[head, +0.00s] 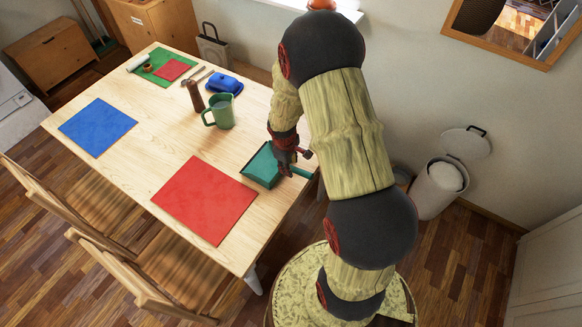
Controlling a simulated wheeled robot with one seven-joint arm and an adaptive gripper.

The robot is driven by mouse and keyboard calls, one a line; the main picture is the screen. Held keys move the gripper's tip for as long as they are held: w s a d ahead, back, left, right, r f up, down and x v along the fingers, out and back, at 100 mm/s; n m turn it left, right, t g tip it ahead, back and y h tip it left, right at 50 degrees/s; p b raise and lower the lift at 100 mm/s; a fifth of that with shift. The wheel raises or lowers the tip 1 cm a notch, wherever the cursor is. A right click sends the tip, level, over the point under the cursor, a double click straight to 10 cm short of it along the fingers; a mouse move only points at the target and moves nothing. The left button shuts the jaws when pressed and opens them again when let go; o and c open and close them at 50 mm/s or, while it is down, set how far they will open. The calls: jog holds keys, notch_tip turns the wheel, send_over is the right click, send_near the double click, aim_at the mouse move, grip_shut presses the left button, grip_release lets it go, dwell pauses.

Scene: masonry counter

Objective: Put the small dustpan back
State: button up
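The small teal dustpan (262,166) lies at or just above the right edge of the wooden table, with its pan towards the left. Its handle (300,172) points right, towards the table's edge. My gripper (286,170) is over the dustpan where the pan meets the handle, reaching down from above. Its dark fingers overlap the handle and partly hide it. I cannot tell whether they are closed on it or whether the dustpan touches the table.
The table (150,150) bears a red mat (206,198), a blue mat (97,127) and a green mat (151,72). A green jug (222,112), a brown bottle (195,96) and a blue dish (224,83) stand beyond the dustpan. Chairs line the near side; a white bin (437,190) stands right.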

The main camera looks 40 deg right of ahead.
jog(key=s+a+r+m+t+p, duration=0.15)
jog(key=a+r, duration=0.25)
jog(key=r, duration=0.6)
jog(key=s+a+r+b, duration=0.1)
jog(key=s+a+r, duration=0.15)
jog(key=r, duration=0.75)
jog(key=s+a+r+m+t+p, duration=0.1)
jog(key=a+r, duration=0.4)
jog(key=r, duration=0.5)
jog(key=s+a+r+m+t+y, duration=0.1)
jog(key=s+a+r+m+t, duration=0.1)
jog(key=s+a+r, duration=0.6)
jog(key=s+r, duration=0.1)
jog(key=s, duration=0.3)
jog(key=shift+s+r+y, duration=0.15)
jog(key=shift+y, duration=0.25)
notch_tip(320, 180, down, 4)
jog(key=b, duration=0.4)
jog(key=shift+f, duration=0.25)
jog(key=shift+c, duration=0.9)
